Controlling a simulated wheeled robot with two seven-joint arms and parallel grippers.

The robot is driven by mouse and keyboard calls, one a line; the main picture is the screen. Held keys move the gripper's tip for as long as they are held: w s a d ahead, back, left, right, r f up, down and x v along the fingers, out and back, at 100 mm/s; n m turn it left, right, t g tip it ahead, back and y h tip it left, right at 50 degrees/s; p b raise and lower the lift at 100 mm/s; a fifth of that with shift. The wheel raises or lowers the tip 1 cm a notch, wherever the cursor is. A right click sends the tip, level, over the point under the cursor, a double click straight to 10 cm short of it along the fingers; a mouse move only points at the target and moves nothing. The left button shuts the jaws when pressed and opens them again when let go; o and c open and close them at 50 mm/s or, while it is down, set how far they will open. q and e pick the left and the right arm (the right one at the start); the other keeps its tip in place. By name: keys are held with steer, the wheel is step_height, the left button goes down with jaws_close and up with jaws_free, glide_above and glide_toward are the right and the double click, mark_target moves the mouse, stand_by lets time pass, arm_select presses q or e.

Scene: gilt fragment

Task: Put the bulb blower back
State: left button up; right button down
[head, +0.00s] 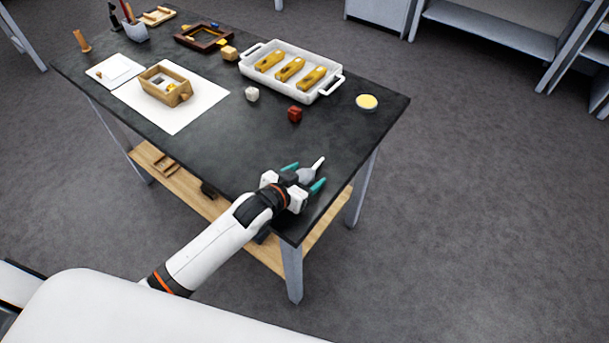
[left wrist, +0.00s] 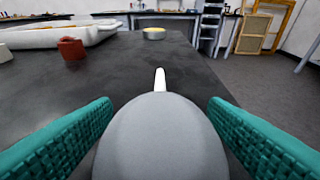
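The bulb blower (head: 309,173) has a grey bulb and a thin white nozzle. It is at the near right corner of the dark table (head: 345,140), its nozzle pointing away from my left gripper. My left gripper (head: 304,177) is open, with its teal fingers on either side of the bulb. In the left wrist view the grey bulb (left wrist: 160,145) fills the space between the fingers, and narrow dark gaps show beside it. The bulb's rear is hidden. My right gripper is not in view.
A white tray (head: 330,90) with several yellow-brown pieces stands at the back. The table between blower and blocks is clear.

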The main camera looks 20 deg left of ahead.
arm_select(q)
steer(key=shift+r, duration=0.25)
steer(key=v, duration=1.2)
steer(key=shift+b, duration=0.35)
